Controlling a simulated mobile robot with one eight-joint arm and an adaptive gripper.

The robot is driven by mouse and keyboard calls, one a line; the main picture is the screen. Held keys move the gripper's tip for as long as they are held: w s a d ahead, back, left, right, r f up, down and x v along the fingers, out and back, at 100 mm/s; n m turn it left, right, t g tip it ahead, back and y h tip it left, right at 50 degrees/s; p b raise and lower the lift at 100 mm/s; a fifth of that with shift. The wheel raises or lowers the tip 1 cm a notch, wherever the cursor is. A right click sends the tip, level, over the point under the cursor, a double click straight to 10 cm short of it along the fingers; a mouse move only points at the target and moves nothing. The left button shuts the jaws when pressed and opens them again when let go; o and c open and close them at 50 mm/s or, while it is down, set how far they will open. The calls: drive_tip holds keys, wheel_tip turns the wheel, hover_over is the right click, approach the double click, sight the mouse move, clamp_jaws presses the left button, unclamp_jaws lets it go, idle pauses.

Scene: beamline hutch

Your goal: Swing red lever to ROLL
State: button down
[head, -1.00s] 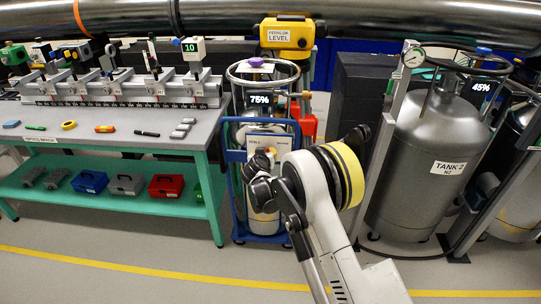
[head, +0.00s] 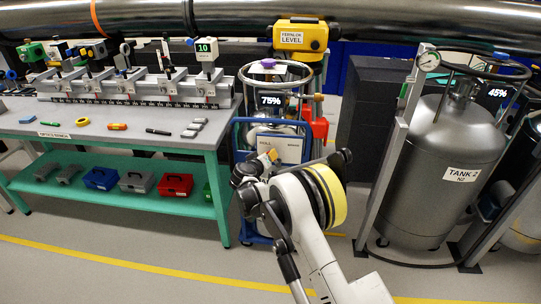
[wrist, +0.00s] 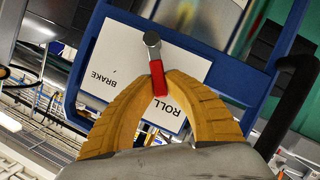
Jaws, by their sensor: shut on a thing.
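The red lever (wrist: 158,80) shows in the wrist view, with a silver pivot knob (wrist: 152,40) at its upper end. It sits on a white plate (wrist: 125,52) marked BRAKE on the left and ROLL on the right. The lever's free end points down the picture, close beside the word ROLL. My gripper (wrist: 159,88) has its yellow fingers closed around the red handle. In the head view, my gripper (head: 270,156) is in front of the plate (head: 288,149) on the blue cart (head: 243,143); the lever is hidden there.
The cart carries a dewar reading 75% (head: 270,100). A workbench (head: 110,140) with tools stands left. Tank 2 (head: 450,160) stands right behind a grey post. A yellow level (head: 300,37) is behind. The floor in front is open.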

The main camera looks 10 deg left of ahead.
drive_tip(key=c, duration=1.4)
unclamp_jaws()
drive_tip(key=v, duration=1.2)
drive_tip(key=shift+r, duration=0.1)
